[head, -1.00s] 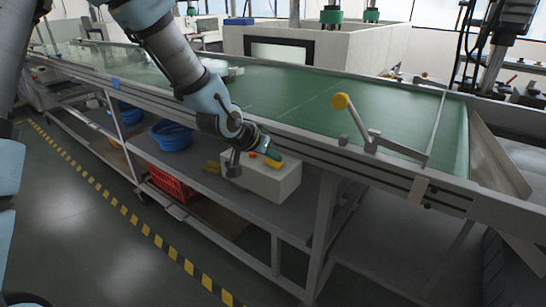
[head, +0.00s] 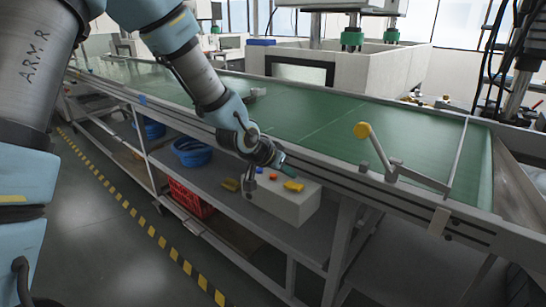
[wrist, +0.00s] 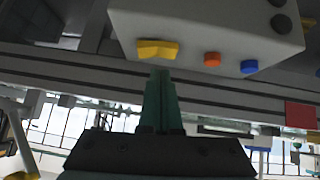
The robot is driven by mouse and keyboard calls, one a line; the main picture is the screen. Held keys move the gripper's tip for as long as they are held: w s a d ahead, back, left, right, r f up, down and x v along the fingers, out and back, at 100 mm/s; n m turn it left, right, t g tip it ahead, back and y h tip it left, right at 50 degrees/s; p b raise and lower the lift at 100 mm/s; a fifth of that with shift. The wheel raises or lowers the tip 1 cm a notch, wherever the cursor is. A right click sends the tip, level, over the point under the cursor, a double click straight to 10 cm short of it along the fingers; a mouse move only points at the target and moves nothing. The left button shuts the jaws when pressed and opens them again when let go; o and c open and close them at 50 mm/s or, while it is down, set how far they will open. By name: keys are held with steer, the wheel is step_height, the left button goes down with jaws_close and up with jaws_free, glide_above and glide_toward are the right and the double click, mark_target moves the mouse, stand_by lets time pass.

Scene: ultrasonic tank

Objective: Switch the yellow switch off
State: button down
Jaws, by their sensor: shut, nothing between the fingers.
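A white control box (head: 285,203) stands on the shelf under the conveyor. The yellow switch (head: 293,186) sits on its top face, beside an orange button (head: 273,177) and a blue button (head: 259,170). In the wrist view the yellow switch (wrist: 157,49) is a wide rocker, slightly bent in the middle; which side is pressed I cannot tell. My gripper (head: 288,170) is shut and empty, just above the switch in the head view. In the wrist view my teal fingertips (wrist: 160,75) lie just below the switch in the picture; whether they touch it is unclear.
The green conveyor (head: 320,125) and its metal side rail run close behind and above the box. A crank lever with a yellow knob (head: 362,130) stands on the conveyor. A blue basin (head: 192,152) and red crate (head: 188,199) are to the left.

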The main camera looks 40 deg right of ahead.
step_height(320, 180, up, 3)
steer(key=shift+w+f+p, duration=0.1)
steer(key=shift+f+p, duration=0.05)
steer(key=shift+p, duration=0.45)
steer(key=w+v, duration=0.1)
steer(key=v, duration=0.8)
steer(key=shift+s+a, duration=0.35)
steer(key=shift+a, duration=0.2)
